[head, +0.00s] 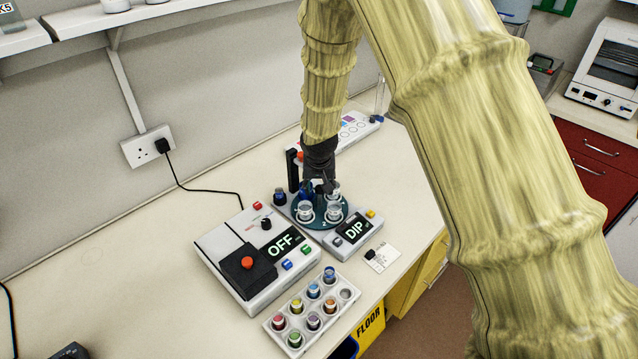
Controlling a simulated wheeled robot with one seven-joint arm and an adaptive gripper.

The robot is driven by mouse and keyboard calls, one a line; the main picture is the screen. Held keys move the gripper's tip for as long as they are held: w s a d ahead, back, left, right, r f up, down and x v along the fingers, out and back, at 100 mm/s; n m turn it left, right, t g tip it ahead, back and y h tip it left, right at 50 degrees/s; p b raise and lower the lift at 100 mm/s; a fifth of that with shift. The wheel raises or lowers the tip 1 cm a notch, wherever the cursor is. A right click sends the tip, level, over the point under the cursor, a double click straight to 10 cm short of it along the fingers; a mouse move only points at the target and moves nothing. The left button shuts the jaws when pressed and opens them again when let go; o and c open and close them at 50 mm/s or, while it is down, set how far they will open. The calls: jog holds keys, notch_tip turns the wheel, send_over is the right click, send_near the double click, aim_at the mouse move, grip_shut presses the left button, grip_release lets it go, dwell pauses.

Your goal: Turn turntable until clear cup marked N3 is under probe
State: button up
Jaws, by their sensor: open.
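The turntable (319,223) is a small dark teal disc on the bench, in the head view. Two clear cups stand at its front, a left one (305,210) and a right one (334,211). Another clear cup (334,188) is partly visible at the back right, and a dark blue cup (306,192) is at the back left. No cup marking is readable, so I cannot tell which is N3. My gripper (322,186) points down over the back middle of the turntable, open; whether it touches anything is unclear. A black post (293,170) stands behind the turntable; the probe tip is not distinguishable.
A control box (225,248) reading OFF stands left of the turntable, a smaller box (351,231) reading DIP to its right. A rack (275,323) of coloured pots is in front.

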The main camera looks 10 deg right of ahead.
jog(key=shift+w+f, duration=0.4)
jog(key=shift+w, duration=0.1)
jog(key=shift+s+r, duration=0.35)
jog(key=shift+s, duration=0.35)
jog(key=shift+s+r, duration=0.35)
jog(key=shift+s, duration=0.35)
jog(key=shift+w+f, duration=0.85)
jog(key=shift+w, duration=0.05)
jog(key=c, duration=0.5)
jog(key=shift+w, duration=0.15)
jog(key=c, duration=0.4)
grip_shut()
jog(key=shift+s+r, duration=0.2)
jog(key=shift+p, duration=0.3)
